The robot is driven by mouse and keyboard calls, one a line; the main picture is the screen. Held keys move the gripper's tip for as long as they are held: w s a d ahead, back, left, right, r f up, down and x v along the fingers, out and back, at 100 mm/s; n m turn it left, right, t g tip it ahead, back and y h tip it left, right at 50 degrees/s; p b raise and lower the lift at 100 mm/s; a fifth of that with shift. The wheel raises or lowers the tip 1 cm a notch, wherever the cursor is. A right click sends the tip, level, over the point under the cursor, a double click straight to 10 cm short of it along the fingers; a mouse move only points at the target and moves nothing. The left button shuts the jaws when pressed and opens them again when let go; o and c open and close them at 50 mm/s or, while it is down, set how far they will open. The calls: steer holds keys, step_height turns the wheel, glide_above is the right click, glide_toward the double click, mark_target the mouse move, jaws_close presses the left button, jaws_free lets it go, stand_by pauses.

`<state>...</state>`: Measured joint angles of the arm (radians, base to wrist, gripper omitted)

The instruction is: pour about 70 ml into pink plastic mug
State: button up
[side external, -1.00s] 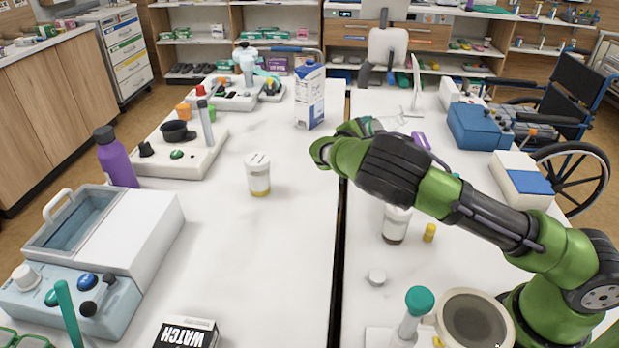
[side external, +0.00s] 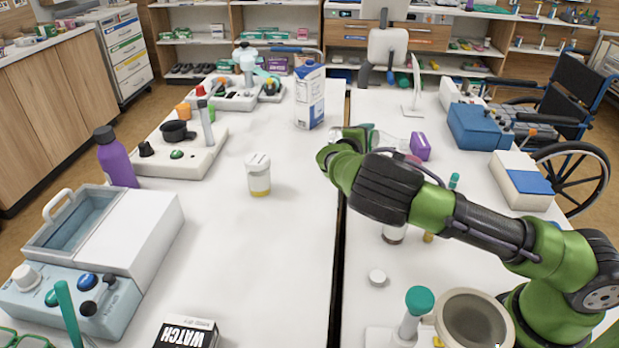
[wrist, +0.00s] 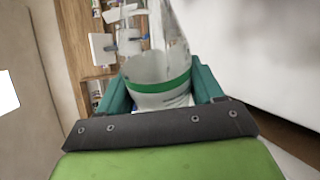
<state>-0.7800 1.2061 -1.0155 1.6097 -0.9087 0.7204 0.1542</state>
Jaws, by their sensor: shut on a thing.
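My gripper (side external: 352,142) is above the far part of the right-hand table, right of the gap between the tables. In the wrist view its teal fingers (wrist: 162,92) are shut on a clear bottle with a green band (wrist: 160,87). In the side view part of the clear bottle (side external: 391,142) shows just beyond the gripper and seems to lean well over to the right. A small pinkish patch (side external: 411,159) shows above my arm; it may be the pink plastic mug, but my arm hides most of it. I cannot see any liquid flowing.
A purple box (side external: 420,147) stands right of the bottle. A brown-based jar (side external: 394,235) is partly behind my arm. A carton (side external: 310,97) and a white-lidded cup (side external: 258,175) stand on the left table, whose middle is clear. A blue case (side external: 474,127) is at right.

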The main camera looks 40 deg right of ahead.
steer(key=shift+r+m, duration=0.1)
steer(key=shift+m, duration=0.6)
stand_by(0.4)
steer(key=shift+w+a, duration=0.1)
steer(key=shift+w, duration=0.15)
stand_by(0.4)
steer(key=shift+r+t, duration=0.15)
steer(key=shift+t, duration=0.15)
stand_by(1.2)
steer(key=shift+w+f+n, duration=0.1)
steer(key=shift+f+n, duration=0.1)
steer(key=shift+n, duration=0.1)
steer(key=shift+w+a+n+g, duration=0.2)
steer(key=shift+n+g, duration=0.4)
steer(key=shift+n, duration=0.4)
steer(key=shift+s+d+r+n+h, duration=0.1)
steer(key=shift+r+n+h, duration=0.15)
steer(key=shift+r, duration=0.2)
steer(key=shift+s+d+r+n+h, duration=0.1)
steer(key=shift+r+n+h, duration=0.05)
steer(key=shift+r+n, duration=0.25)
steer(key=shift+r+g, duration=0.1)
steer(key=shift+g, duration=0.2)
